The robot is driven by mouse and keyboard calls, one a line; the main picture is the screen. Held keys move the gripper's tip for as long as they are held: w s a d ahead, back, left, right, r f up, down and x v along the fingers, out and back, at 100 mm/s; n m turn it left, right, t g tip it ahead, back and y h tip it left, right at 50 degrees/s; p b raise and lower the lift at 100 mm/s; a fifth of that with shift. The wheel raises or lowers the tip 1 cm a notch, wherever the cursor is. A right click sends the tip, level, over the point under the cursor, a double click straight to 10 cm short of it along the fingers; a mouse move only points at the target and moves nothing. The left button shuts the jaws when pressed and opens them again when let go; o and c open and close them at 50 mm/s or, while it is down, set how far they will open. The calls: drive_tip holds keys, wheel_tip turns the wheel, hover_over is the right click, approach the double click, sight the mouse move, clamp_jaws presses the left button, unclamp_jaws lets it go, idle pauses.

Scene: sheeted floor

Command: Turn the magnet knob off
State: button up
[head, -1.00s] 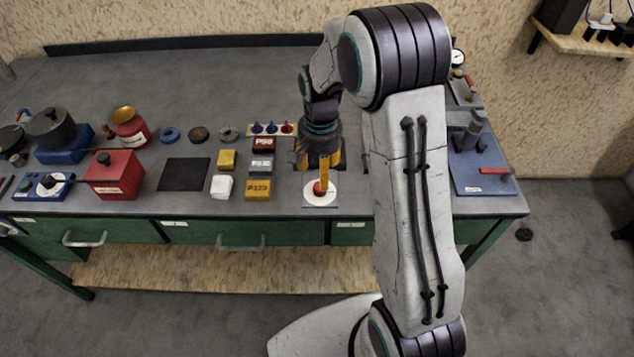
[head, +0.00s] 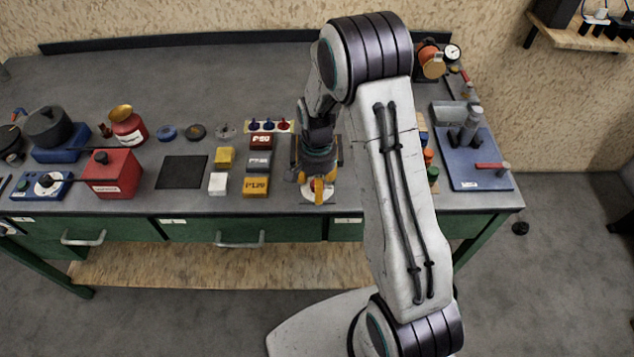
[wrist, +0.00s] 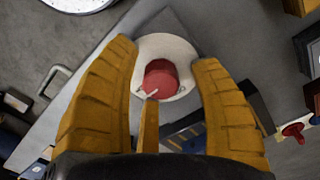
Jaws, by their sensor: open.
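A red round knob (wrist: 161,78) with a pale pointer at its lower left sits on a white round dial (wrist: 181,48) in the wrist view. No label on it is readable. My gripper (wrist: 166,62) is open, with orange fingers on the left and right of the knob and a thin orange finger just below it. I see gaps between the side fingers and the knob. In the head view my gripper (head: 318,188) is over the dial (head: 308,191) near the table's front edge and hides most of the knob.
Coloured blocks (head: 257,161) and a black square pad (head: 182,172) lie left of my gripper. A red box (head: 112,174) stands farther left. A blue plate (head: 478,183) with a grey post and red handle is at the right. The back of the table is mostly clear.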

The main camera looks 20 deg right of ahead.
drive_tip(key=shift+c, duration=0.3)
clamp_jaws()
idle(0.4)
drive_tip(key=shift+f, duration=0.15)
drive_tip(key=n+b, duration=0.2)
drive_tip(key=n, duration=0.1)
drive_tip(key=shift+f, duration=0.1)
drive_tip(key=n+b, duration=0.2)
drive_tip(key=n, duration=0.3)
drive_tip(key=shift+s+b, duration=0.15)
drive_tip(key=shift+b, duration=0.15)
drive_tip(key=n+b, duration=0.1)
drive_tip(key=n, duration=0.4)
drive_tip(key=shift+b, duration=0.3)
drive_tip(key=n+b, duration=0.1)
drive_tip(key=n, duration=0.3)
drive_tip(key=shift+d+n, duration=0.1)
drive_tip(key=shift+n, duration=0.3)
